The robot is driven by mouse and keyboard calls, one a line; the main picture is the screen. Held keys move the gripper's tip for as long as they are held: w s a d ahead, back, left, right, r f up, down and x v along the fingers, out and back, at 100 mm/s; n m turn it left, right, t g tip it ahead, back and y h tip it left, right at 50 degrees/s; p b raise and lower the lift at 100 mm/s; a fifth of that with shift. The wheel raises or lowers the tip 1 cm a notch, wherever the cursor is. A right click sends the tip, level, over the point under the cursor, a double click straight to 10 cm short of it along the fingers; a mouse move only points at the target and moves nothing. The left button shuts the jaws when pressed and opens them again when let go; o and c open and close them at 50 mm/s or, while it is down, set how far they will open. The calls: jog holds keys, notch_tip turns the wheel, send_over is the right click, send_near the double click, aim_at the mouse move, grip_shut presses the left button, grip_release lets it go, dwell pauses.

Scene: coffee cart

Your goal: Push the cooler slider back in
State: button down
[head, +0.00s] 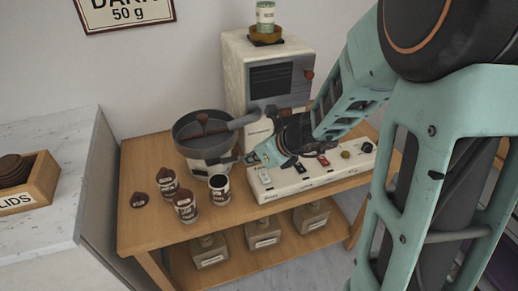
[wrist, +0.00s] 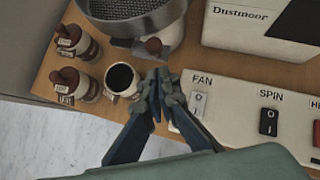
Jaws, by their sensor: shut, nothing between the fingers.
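The cooler (head: 190,147) is a round dark pan on a pale base at the table's back left; its perforated pan (wrist: 130,12) fills the top of the wrist view. A brown-knobbed part, apparently the cooler slider (wrist: 153,46), sticks out at the cooler's lower right in the wrist view. How far out it is, I cannot tell. My gripper (wrist: 158,76) is shut and empty, with its tips just below that knob in the picture. In the head view my gripper (head: 252,158) is right of the cooler's front; contact is not clear.
A cup with dark contents (wrist: 122,78) stands close left of my fingertips. Several brown-lidded jars (head: 185,207) stand further left. The white switch panel (head: 300,185) with FAN and SPIN switches lies right of my gripper. The pale roaster (head: 235,75) stands behind.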

aim_at(238, 152)
jog(key=shift+w+a, duration=0.8)
jog(key=shift+w+a, duration=0.3)
jog(key=shift+w, duration=0.25)
jog(key=shift+w+a+r, duration=0.1)
jog(key=shift+w+r, duration=0.05)
jog(key=shift+w, duration=0.05)
